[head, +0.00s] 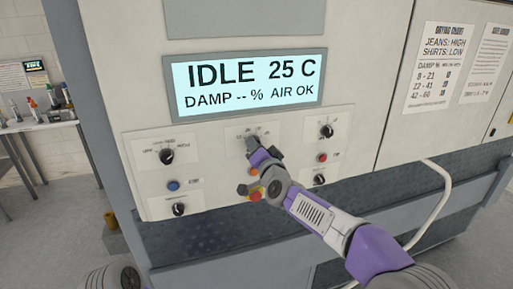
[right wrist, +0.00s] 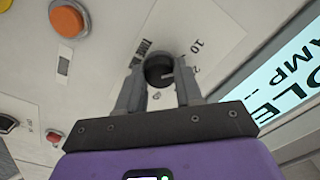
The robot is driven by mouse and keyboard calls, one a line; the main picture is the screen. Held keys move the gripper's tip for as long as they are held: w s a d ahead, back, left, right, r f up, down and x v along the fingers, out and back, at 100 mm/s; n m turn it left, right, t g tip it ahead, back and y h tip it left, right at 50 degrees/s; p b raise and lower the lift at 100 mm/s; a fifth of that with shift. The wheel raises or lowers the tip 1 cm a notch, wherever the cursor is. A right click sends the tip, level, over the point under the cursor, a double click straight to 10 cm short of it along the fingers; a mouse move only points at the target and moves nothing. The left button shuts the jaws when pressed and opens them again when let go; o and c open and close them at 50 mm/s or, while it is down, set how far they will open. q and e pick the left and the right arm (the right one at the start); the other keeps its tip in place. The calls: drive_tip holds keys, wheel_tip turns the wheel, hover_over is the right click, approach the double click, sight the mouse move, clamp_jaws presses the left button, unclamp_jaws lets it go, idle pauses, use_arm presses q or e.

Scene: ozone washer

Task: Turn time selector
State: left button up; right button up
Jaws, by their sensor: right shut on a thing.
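The time selector appears to be the round black knob (head: 253,140) on the middle white plate below the display, with small marks around it. In the right wrist view the knob (right wrist: 158,69) sits between my two grey fingers, with a "10" printed on its plate. My right gripper (head: 257,152) comes from the lower right and is shut on this knob. Its fingers also show in the right wrist view (right wrist: 159,82). The fingers and wrist hide part of the plate in the head view. My left gripper is not in view.
The display (head: 248,84) reads IDLE 25 C, DAMP -- %, AIR OK. Other black knobs stand left (head: 167,156) and right (head: 326,131). A blue button (head: 173,185), a red button (head: 322,157) and an orange button (right wrist: 68,19) are nearby. A white hose (head: 441,195) hangs at right.

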drive_tip(key=shift+n, duration=0.8)
drive_tip(key=o, duration=1)
drive_tip(key=shift+o, duration=0.2)
drive_tip(key=b+v, duration=0.2)
drive_tip(key=v, duration=0.5)
drive_tip(key=shift+s+d, duration=0.2)
drive_tip(key=shift+s, duration=0.05)
